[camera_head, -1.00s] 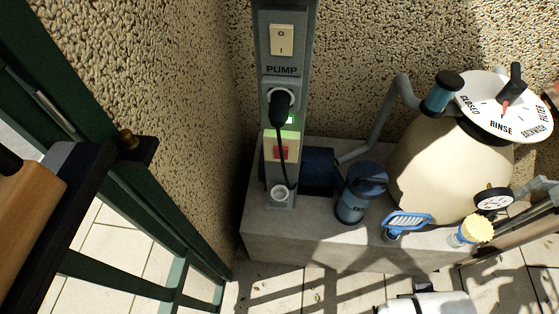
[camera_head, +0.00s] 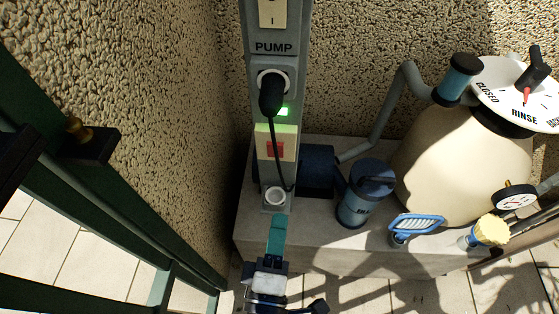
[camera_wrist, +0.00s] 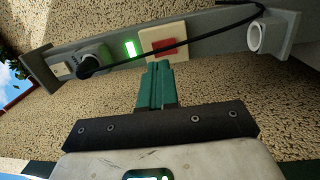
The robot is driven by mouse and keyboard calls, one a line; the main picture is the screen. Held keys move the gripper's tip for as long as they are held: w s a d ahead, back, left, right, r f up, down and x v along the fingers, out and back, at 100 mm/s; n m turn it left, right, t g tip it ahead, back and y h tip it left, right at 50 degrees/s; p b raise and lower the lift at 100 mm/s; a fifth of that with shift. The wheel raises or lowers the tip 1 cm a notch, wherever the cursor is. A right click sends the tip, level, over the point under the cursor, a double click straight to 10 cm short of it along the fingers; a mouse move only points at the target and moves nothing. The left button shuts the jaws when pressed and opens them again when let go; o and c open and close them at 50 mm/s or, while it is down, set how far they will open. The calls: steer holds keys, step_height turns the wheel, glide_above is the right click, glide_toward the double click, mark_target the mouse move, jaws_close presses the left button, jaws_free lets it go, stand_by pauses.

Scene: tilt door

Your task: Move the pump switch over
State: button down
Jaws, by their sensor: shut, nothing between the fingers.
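The pump switch (camera_head: 272,12) is a cream rocker at the top of the grey post (camera_head: 257,50), above the word PUMP. Its upper part is cut off by the frame edge, and the "I" mark shows at its lower half. My gripper (camera_head: 279,218) has teal fingers, which are shut and empty. In the head view it is low, below the switch and over the bottom of the post. In the wrist view the gripper (camera_wrist: 157,65) points at the post, near a cream plate with a red button (camera_wrist: 164,46); whether it touches cannot be told.
A black plug (camera_head: 271,92) with a hanging cable sits in the post's socket, beside a lit green lamp (camera_head: 282,112). A blue pump pot (camera_head: 360,200) and a cream filter tank (camera_head: 460,155) stand right on the concrete plinth (camera_head: 320,250). A dark green gate (camera_head: 60,190) is at left.

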mark_target(275, 149)
steer(key=shift+s+a+r+n+t+y, duration=0.1)
steer(key=shift+s+a+n+t+y, duration=0.1)
steer(key=shift+a+n+y, duration=0.3)
steer(key=shift+s+a+n+t+y, duration=0.1)
steer(key=shift+s+a+y, duration=0.1)
steer(key=shift+a, duration=0.5)
steer(key=w, duration=0.4)
steer(key=w+r+p, duration=0.1)
steer(key=w, duration=0.8)
steer(key=shift+w+d+r+p, duration=0.2)
steer(key=shift+d+r+p, duration=0.1)
steer(key=shift+r+p, duration=0.1)
steer(key=shift+w, duration=0.3)
